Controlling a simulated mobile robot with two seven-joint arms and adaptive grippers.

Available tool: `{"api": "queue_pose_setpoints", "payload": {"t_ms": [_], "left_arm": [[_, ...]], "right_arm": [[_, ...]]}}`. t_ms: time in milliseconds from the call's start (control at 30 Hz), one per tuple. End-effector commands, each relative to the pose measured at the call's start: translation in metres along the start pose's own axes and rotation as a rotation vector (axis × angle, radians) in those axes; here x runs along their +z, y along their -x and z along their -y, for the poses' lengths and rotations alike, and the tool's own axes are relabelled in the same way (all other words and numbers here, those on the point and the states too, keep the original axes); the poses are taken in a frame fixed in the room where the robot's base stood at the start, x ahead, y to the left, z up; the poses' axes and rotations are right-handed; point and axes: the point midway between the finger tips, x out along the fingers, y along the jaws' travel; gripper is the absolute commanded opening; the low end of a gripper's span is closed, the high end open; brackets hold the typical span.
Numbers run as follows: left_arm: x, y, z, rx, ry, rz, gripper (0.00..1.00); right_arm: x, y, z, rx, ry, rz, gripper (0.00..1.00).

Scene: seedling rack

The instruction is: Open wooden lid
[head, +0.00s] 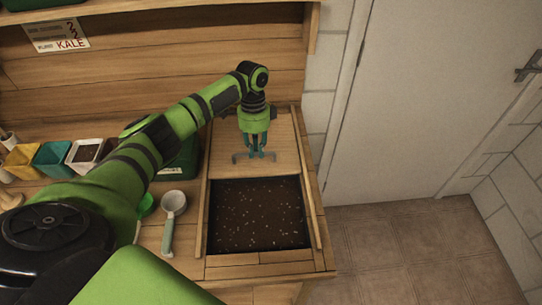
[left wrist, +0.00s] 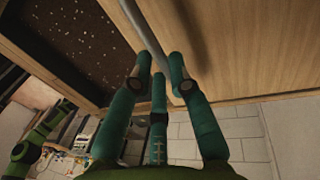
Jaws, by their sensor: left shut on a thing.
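The wooden lid (head: 283,132) is a flat light-brown panel between two wooden side rails. It covers the back part of the soil bin (head: 315,215), and the front part lies open with dark, white-specked soil (head: 258,220) showing. The lid has a grey bar handle (head: 240,156) near its front edge. My left gripper (head: 262,154) points down and is shut on this handle. In the left wrist view, the fingers (left wrist: 160,68) close around the handle (left wrist: 146,30), with the lid (left wrist: 240,45) to the right and soil to the left. My right gripper is not in view.
A scoop with a white cup (head: 174,202) lies on the bench left of the bin. Several small coloured pots (head: 52,158) stand further left. A dark green container (head: 181,165) sits behind my left arm. A wooden back wall and a door (head: 430,90) border the area.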

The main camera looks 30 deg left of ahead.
Motion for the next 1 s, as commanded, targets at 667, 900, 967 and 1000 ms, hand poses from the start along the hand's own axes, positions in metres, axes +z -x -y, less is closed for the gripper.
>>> {"api": "queue_pose_setpoints", "payload": {"t_ms": [667, 900, 967, 1000], "left_arm": [[0.004, 0.0, 0.003, 0.001, -0.005, -0.004, 0.44], [0.004, 0.002, 0.004, 0.0, -0.004, -0.003, 0.44], [0.004, 0.007, 0.004, -0.001, -0.004, -0.004, 0.44], [0.004, 0.012, 0.004, -0.002, -0.004, -0.005, 0.44]], "right_arm": [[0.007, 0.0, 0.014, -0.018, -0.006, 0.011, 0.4], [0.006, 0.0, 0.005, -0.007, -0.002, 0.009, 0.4], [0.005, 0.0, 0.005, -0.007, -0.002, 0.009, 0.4], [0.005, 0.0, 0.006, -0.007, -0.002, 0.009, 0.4]]}}
